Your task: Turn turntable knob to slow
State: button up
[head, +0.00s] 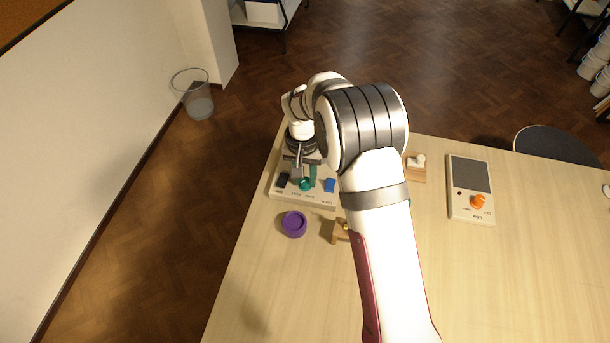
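A pale control panel (318,201) lies on the table at the left, with a green round knob (305,184), a dark block, a green upright part and a blue block (330,185) on it. A second panel (456,210) at the right has an orange knob (478,201) and a dark grey screen. The lettering on both is too small to read surely, so I cannot tell which knob is the turntable's or its setting. My gripper (297,172) points down over the left panel, close to the green knob; contact and finger opening are unclear. My arm hides the table's middle.
A purple round dish (294,224) lies in front of the left panel. A small wooden block (341,232) with a brass-coloured part is beside my arm. A wooden piece with a white knob (417,161) stands behind it. The front right of the table is clear.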

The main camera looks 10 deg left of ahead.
grip_shut()
jog(key=shift+n, duration=0.3)
jog(key=n, duration=0.3)
jog(key=shift+n, duration=0.3)
jog(key=n, duration=0.3)
jog(key=shift+n, duration=0.3)
jog(key=n, duration=0.4)
jog(key=shift+n, duration=2)
